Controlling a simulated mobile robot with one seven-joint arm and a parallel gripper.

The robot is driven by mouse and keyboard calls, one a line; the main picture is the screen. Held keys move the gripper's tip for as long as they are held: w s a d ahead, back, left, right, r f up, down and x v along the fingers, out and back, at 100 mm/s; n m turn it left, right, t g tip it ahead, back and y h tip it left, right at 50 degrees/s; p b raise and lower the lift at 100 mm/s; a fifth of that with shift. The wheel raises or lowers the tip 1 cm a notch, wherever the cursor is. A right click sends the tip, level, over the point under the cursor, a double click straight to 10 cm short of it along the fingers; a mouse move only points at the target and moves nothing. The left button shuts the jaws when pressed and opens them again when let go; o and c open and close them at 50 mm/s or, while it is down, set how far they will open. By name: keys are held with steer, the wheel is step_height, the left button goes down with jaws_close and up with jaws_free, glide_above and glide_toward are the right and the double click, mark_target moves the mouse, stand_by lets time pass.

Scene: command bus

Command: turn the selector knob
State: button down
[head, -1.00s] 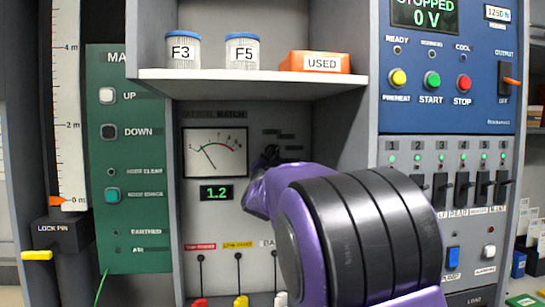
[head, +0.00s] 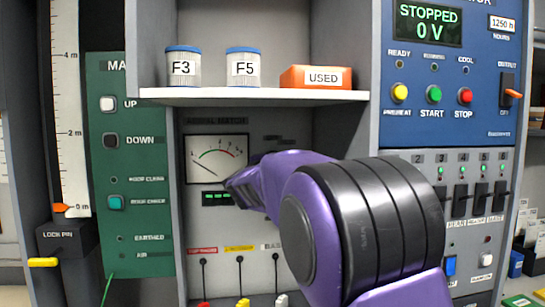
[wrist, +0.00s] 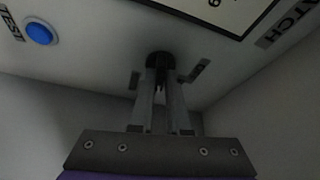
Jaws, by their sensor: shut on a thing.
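The selector knob (wrist: 158,60) is a small dark round knob on the panel in the wrist view. My gripper (wrist: 162,80) has its two fingers closed on it from either side. Small labels stand on the panel beside the fingertips.
A blue TEST button (wrist: 39,34) is near the knob's panel. Breaker switches (head: 461,197) stand at the right.

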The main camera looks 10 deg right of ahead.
steer(key=shift+r+m, duration=0.15)
steer(key=shift+m, duration=0.25)
steer(key=c, duration=0.9)
jaws_free()
